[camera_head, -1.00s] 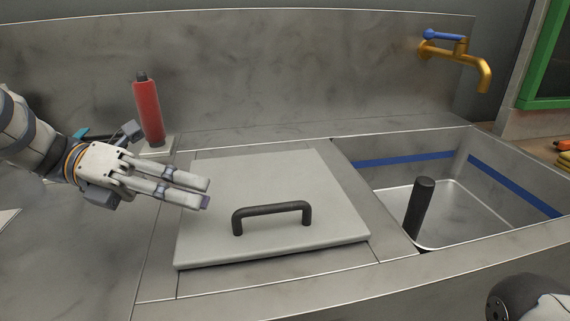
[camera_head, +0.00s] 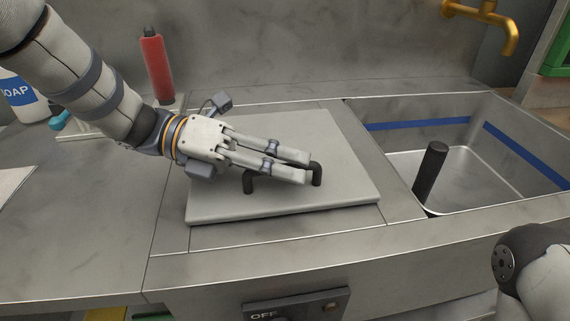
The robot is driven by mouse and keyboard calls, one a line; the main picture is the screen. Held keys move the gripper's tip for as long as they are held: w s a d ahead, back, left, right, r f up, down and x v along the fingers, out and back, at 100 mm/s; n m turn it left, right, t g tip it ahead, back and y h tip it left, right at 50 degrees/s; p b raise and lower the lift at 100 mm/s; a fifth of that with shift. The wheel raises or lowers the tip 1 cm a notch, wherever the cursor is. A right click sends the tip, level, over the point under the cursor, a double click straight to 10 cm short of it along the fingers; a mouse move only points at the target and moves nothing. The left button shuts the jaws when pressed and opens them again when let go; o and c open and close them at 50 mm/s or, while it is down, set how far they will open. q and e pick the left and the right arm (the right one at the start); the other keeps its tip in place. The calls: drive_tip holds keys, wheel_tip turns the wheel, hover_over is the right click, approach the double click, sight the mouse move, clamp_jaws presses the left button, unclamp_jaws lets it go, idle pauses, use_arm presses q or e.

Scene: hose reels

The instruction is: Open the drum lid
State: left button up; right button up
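The drum lid (camera_head: 225,208) is a flat light-grey square panel, lying closed on the steel counter. Its dark bar handle (camera_head: 317,175) stands near the front edge and is partly hidden by my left gripper (camera_head: 303,168). The two fingers of my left gripper reach over the handle from the left, one above the other in the picture, with a gap between them. I cannot tell whether they touch the bar. My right gripper is out of view; only part of my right arm shows at the bottom right.
A steel basin (camera_head: 400,125) with a dark upright post (camera_head: 430,175) lies right of the lid, below a brass tap (camera_head: 490,15). A red bottle (camera_head: 156,68) stands behind the lid. A soap bottle (camera_head: 22,98) is at left. An OFF switch panel (camera_head: 295,308) is on the front.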

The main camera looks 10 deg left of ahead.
use_arm(q)
clamp_jaws()
drive_tip(key=shift+w+r+p, duration=0.15)
drive_tip(key=shift+r+p, duration=0.15)
drive_tip(key=shift+r, duration=0.35)
drive_tip(key=w+a+r+n+g+h+p, duration=0.1)
drive_tip(key=w+a+r+n, duration=0.1)
drive_tip(key=w+r, duration=0.4)
drive_tip(key=shift+w+r+n+p, duration=0.15)
drive_tip(key=shift+r+n+p, duration=0.45)
drive_tip(key=shift+r, duration=2.1)
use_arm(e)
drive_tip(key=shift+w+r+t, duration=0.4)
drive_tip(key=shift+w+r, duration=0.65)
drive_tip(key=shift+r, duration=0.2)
use_arm(q)
drive_tip(key=shift+a, duration=0.1)
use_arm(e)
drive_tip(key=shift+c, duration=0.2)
